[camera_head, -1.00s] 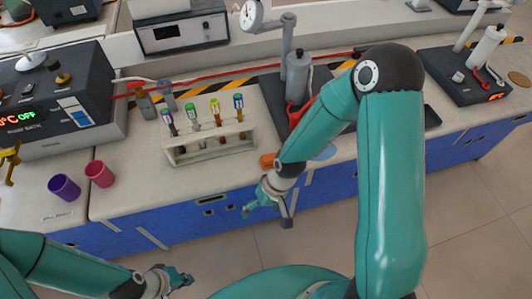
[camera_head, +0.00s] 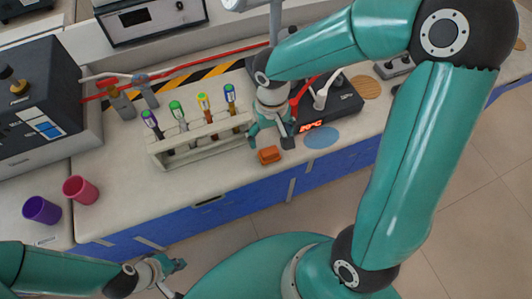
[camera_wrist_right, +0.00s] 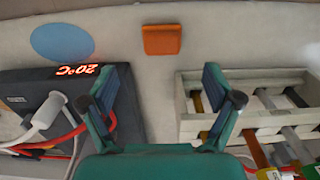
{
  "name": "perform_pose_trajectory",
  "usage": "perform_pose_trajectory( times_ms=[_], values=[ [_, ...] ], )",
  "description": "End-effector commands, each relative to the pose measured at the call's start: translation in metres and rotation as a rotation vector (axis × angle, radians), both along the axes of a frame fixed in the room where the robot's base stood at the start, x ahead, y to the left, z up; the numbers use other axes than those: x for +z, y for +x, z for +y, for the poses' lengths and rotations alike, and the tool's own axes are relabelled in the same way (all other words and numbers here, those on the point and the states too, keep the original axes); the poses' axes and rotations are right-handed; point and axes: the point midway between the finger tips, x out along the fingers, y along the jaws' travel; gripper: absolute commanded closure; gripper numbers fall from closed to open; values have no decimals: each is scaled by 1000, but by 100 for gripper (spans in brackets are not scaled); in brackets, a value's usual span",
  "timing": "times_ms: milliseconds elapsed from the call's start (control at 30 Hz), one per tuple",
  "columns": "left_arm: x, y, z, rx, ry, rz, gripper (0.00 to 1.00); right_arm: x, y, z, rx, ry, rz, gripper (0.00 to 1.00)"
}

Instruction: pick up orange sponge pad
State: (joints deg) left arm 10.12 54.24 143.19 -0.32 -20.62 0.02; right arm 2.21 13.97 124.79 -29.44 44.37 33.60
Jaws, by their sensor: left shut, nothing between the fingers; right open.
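The orange sponge pad (camera_head: 269,155) lies on the bench near its front edge, just right of the tube rack. In the right wrist view the orange sponge pad (camera_wrist_right: 162,40) lies ahead of the fingertips, about midway between them. My right gripper (camera_head: 272,138) is open and empty above the bench, just behind the pad and apart from it. Its two fingers show in the right wrist view (camera_wrist_right: 165,88). My left gripper (camera_head: 172,272) is shut and empty at the lower left, in front of the bench and away from the pad.
A white rack (camera_head: 205,145) with several tubes stands left of the pad. A dark device with a red display (camera_head: 340,106) stands right of it. A blue disc (camera_head: 323,137) lies beside the pad. Purple (camera_head: 41,210) and pink (camera_head: 79,189) cups stand at left.

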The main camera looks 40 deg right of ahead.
Motion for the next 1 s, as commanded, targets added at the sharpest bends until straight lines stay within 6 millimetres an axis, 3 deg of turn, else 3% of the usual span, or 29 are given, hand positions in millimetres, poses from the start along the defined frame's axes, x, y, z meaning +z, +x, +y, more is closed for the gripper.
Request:
perform_pose_trajectory(
  times_ms=[100, 400, 700, 1000],
  values=[
    [-1, 0, 0, 0, 0, 0, 100, -20, -1, -1, -2, 0, 4, 10],
    [1, 0, 0, 0, 0, -1, 100, -40, 0, 0, -2, 1, 3, 10],
    [4, 0, 0, 0, 0, -1, 100, -80, 4, 1, -3, 2, 4, 10],
    [4, 0, 0, 0, 0, 0, 100, -84, 4, 1, -4, 3, -1, 10]
  ],
)
